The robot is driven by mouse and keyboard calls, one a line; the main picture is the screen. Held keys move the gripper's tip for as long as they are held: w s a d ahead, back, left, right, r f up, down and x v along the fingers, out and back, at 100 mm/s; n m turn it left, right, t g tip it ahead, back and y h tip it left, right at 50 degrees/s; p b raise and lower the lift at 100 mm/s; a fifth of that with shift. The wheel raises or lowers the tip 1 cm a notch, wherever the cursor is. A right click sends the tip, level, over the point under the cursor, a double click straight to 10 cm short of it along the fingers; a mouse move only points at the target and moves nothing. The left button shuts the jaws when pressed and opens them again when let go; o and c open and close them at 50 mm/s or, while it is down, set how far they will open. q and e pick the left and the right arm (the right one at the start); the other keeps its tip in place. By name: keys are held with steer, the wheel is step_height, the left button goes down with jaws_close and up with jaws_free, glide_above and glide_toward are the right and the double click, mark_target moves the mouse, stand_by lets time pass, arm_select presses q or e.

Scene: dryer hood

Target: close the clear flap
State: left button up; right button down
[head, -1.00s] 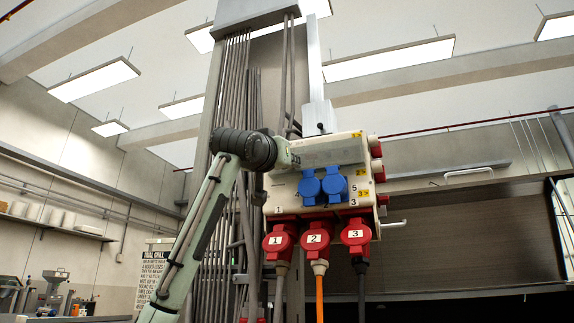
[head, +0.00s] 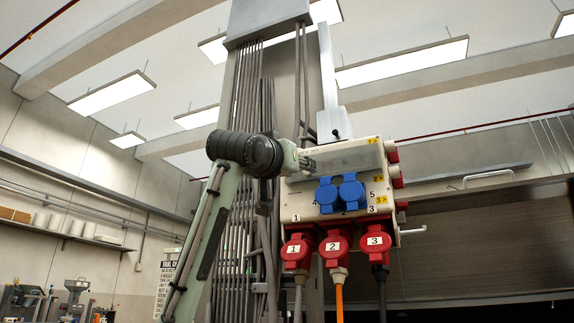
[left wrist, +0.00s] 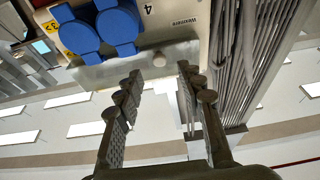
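The clear flap (head: 348,160) is a greyish see-through panel on the upper front of the white socket box (head: 292,205), above two blue socket covers (head: 339,194). How far it is swung out is hard to tell. In the left wrist view, which is upside down, the flap (left wrist: 112,70) shows as a pale translucent strip just past the fingertips. My left gripper (head: 310,164) is at the box's upper left, near the flap's left end. In the left wrist view, my left gripper (left wrist: 160,76) has its fingers apart with nothing between them. My right gripper is not in view.
Red numbered plugs (head: 335,248) with cables hang under the box. More red sockets (head: 394,165) stick out on its right side. A grey column with vertical conduits (head: 240,100) stands behind and left of the box. Open air lies left of my arm.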

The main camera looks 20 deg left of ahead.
arm_select(q)
steer(key=v, duration=0.7)
steer(key=shift+s, duration=0.15)
stand_by(0.3)
